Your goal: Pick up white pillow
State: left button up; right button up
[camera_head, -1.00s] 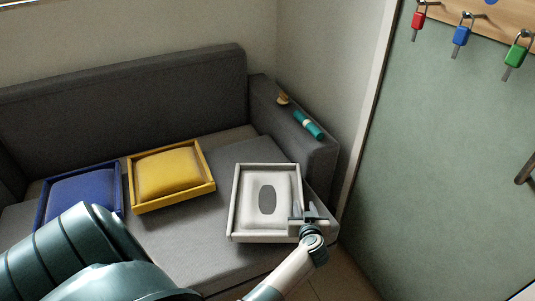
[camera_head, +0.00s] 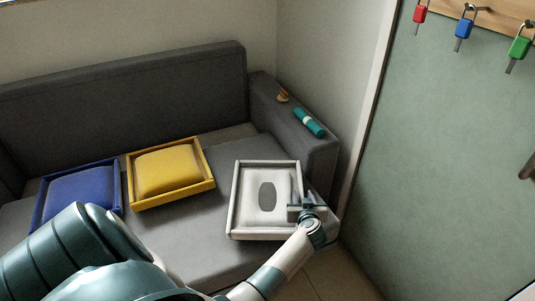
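The white pillow (camera_head: 255,189) lies in a white tray (camera_head: 236,194) on the right part of the grey sofa seat. It has a dark grey oval on its middle. My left gripper (camera_head: 295,186) is at the tray's right side, over the pillow's right edge. Its fingers point up in the picture and look a little apart. I cannot tell whether the pillow's edge is between them. My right gripper does not show.
A yellow pillow in a yellow tray (camera_head: 208,187) and a blue pillow in a blue tray (camera_head: 118,188) lie to the left on the sofa. A teal roll (camera_head: 308,122) and a small brown object (camera_head: 282,97) are on the armrest (camera_head: 318,150). Padlocks hang at the upper right.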

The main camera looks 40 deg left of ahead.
pick_arm(q)
jog(key=shift+c, duration=0.3)
grip_shut()
dwell(1.5)
